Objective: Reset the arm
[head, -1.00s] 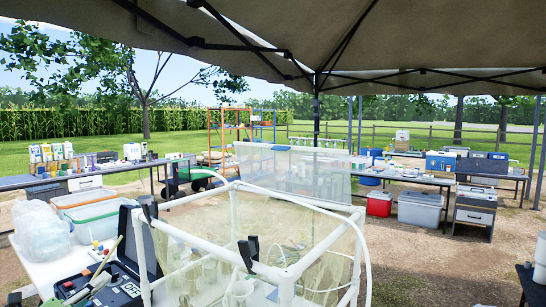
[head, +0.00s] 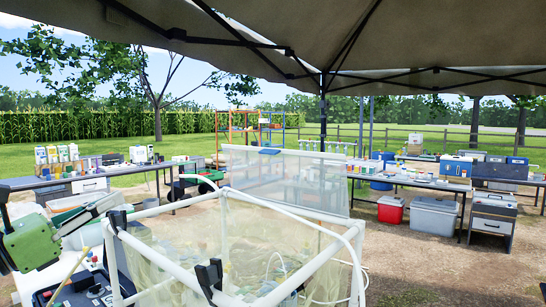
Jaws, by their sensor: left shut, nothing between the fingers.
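My left gripper (head: 108,204) has a green body and grey fingers. It is at the left edge of the head view, pointing right, and is shut and empty. It is above the white table by the plastic bins and partly hides them. The mesh-covered white pipe frame (head: 290,212) stands just right of it, with black clips on its bars. My right gripper is not in view.
A black case (head: 72,290) with small items lies below the gripper. Tables with boxes and bottles stand behind. A red cooler (head: 390,210) and a grey-white cooler (head: 434,216) are on the ground. Open dirt ground lies at the right.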

